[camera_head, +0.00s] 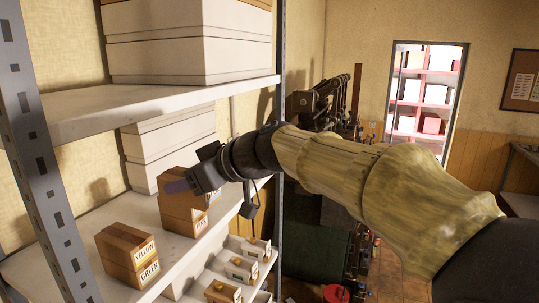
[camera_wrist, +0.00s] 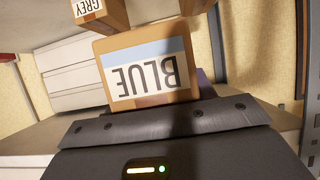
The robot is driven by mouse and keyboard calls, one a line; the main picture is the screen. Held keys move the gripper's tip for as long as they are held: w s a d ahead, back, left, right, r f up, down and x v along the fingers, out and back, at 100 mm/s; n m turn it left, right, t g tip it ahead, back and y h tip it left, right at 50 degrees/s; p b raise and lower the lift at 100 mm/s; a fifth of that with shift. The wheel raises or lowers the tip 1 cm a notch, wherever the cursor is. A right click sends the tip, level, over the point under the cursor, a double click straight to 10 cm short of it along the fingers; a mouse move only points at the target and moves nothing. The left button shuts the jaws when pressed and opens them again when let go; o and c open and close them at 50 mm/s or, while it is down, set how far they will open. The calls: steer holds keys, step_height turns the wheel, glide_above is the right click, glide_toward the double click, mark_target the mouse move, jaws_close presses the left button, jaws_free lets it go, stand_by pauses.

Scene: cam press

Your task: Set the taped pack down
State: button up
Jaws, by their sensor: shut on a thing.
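A brown carton pack (camera_head: 179,217) is at the middle shelf, at the left of the head view, with a partly hidden label on its right face. My gripper (camera_head: 178,186) reaches in from the right and is shut on its upper part. In the wrist view a carton (camera_wrist: 150,62) with an upside-down BLUE label is right in front of my gripper (camera_wrist: 170,100). The palm hides its near end. I cannot tell whether the pack touches the shelf, and no tape is clear.
A carton pack labelled YELLOW and GREEN (camera_head: 124,254) stands nearer on the same shelf (camera_head: 88,222). White boxes (camera_head: 160,150) stand behind. A shelf above (camera_head: 150,102) and a metal post (camera_head: 40,150) bound the space. A GREY carton (camera_wrist: 100,14) shows close by in the wrist view.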

steer(key=w+d+f+m+t+h+b, duration=0.1)
steer(key=w+d+f+m+t+h, duration=0.15)
steer(key=w+d+f, duration=0.55)
steer(key=w+d+f+m+t+h, duration=0.25)
steer(key=d+f, duration=0.25)
steer(key=f, duration=0.8)
steer(key=w+d+f+m+t+h+b, duration=0.1)
steer(key=w+d+f+m+t, duration=0.15)
steer(key=w+d+f, duration=0.55)
steer(key=s+d+f+m+h+b, duration=0.1)
steer(key=s+d+f+m+h, duration=0.15)
steer(key=f, duration=0.65)
steer(key=s+d+f+m+h, duration=0.1)
steer(key=d+f, duration=0.3)
steer(key=f, duration=0.5)
steer(key=s+d+f+m+h+b, duration=0.1)
steer(key=s+d+f+m+h, duration=0.1)
steer(key=s+f, duration=0.7)
step_height(320, 180, down, 4)
steer(key=shift+s+d+r+b, duration=0.2)
steer(key=shift+s+d+b, duration=0.15)
steer(key=shift+d, duration=0.15)
